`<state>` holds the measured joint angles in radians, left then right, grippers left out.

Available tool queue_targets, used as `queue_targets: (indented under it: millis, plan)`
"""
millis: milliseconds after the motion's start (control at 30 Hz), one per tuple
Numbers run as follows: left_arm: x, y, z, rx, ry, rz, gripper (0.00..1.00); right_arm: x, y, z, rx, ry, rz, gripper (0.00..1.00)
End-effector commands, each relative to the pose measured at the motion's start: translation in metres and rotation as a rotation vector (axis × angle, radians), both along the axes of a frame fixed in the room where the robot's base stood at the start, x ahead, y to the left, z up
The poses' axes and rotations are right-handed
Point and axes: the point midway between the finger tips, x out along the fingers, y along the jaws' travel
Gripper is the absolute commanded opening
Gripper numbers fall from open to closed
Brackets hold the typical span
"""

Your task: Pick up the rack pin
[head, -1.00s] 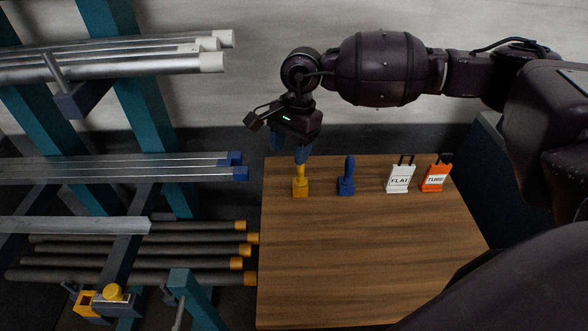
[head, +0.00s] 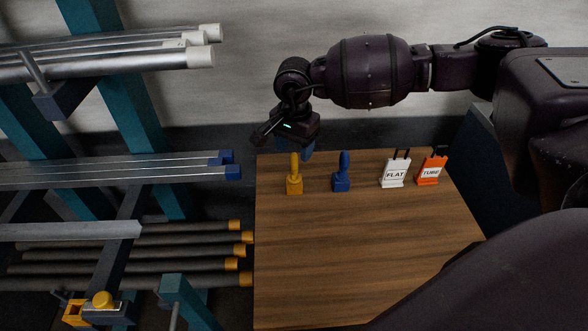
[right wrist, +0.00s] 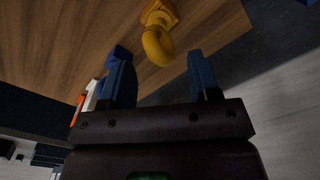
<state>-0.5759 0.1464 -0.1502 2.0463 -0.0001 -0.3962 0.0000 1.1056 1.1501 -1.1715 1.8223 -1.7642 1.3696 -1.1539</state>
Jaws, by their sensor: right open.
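A yellow pin (head: 294,182) with a square base stands upright on the wooden table near its back left corner. A blue pin (head: 341,178) of similar shape stands to its right. My right gripper (head: 294,152) is open and empty at the top of the yellow pin. In the right wrist view the rounded yellow pin top (right wrist: 158,45) lies between the lines of the two blue fingers, just ahead of the gap (right wrist: 160,65). No finger visibly grips it. I cannot tell which pin is the rack pin. My left gripper is not in view.
The wooden table (head: 350,255) is clear in front. A white FLAT tag (head: 394,174) and an orange TUBE tag (head: 430,171) stand to the right. A teal rack (head: 135,100) with several bars and tubes is at left; a yellow-topped fitting (head: 103,300) sits low on it.

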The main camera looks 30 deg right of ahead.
Motion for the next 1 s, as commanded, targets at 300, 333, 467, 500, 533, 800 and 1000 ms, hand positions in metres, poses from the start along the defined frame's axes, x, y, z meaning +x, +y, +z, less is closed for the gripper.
queue_targets:
  millis: [300, 333, 467, 500, 533, 800, 1000]
  plan:
    - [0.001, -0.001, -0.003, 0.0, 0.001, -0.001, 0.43, -0.002, 0.002, -0.041, 0.001, 0.005, -0.001, 0.56]
    - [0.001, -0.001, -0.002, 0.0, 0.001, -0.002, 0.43, -0.002, 0.002, -0.042, 0.001, 0.004, -0.001, 0.56]
    - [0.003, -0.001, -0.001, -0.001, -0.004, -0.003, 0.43, -0.001, 0.002, -0.042, 0.001, 0.003, 0.0, 0.56]
    - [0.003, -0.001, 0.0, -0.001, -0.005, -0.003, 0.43, -0.001, 0.002, -0.042, 0.001, 0.003, 0.0, 0.56]
    - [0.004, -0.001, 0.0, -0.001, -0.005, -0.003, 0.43, -0.001, 0.002, -0.041, 0.001, 0.003, 0.0, 0.56]
    - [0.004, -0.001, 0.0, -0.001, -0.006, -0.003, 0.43, -0.001, 0.002, -0.041, 0.001, 0.003, -0.001, 0.15]
    - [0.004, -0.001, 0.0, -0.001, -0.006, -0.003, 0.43, -0.001, 0.002, -0.041, 0.001, 0.003, -0.001, 0.01]
